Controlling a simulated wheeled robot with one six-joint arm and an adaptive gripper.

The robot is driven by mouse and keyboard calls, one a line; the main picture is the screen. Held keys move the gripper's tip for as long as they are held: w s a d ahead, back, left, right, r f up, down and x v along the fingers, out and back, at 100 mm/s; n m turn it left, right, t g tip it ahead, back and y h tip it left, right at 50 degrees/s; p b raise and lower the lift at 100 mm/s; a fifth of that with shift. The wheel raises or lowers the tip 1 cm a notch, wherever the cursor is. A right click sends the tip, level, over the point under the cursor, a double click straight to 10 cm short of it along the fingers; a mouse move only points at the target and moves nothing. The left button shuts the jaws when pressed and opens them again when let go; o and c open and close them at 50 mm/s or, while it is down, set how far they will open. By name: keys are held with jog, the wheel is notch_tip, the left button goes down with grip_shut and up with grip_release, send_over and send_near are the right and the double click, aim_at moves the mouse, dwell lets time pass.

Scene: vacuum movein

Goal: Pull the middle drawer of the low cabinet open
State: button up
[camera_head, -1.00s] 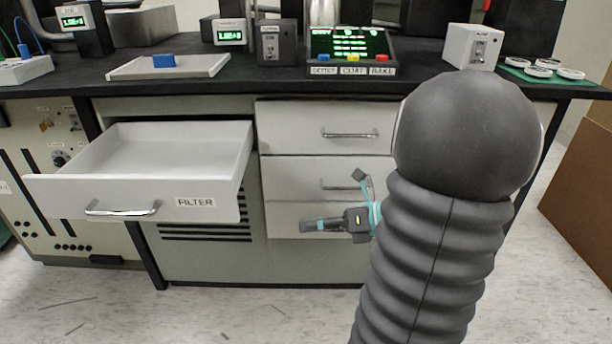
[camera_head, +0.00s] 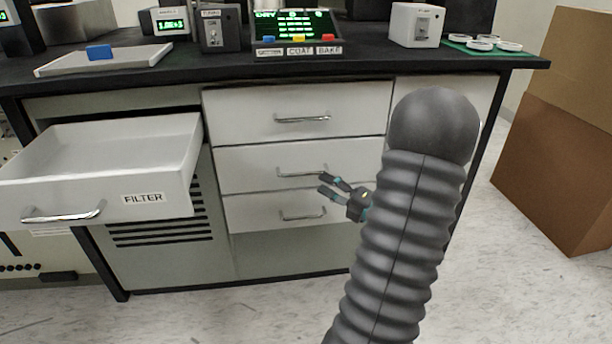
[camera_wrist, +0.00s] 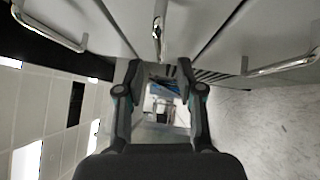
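The low cabinet (camera_head: 290,229) has a stack of three white drawers, all shut. The middle drawer (camera_head: 240,170) has a silver bar handle (camera_head: 290,173); this handle also shows in the wrist view (camera_wrist: 157,32), ahead of the fingers and roughly centred between them. My gripper (camera_head: 325,184) is in front of the stack, just below and right of that handle, with its fingers pointing left and up. In the wrist view my gripper (camera_wrist: 157,68) has its two fingers apart with nothing between them. It appears apart from the handle.
The FILTER drawer (camera_head: 90,200) on the left stands pulled out. The top drawer handle (camera_head: 302,118) and bottom drawer handle (camera_head: 303,215) flank the middle one. The black worktop (camera_head: 350,62) overhangs above. Brown boxes (camera_head: 550,160) stand on the right; the floor in front is clear.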

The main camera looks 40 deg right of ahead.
aim_at(306, 174)
jog(key=x, duration=0.7)
grip_shut()
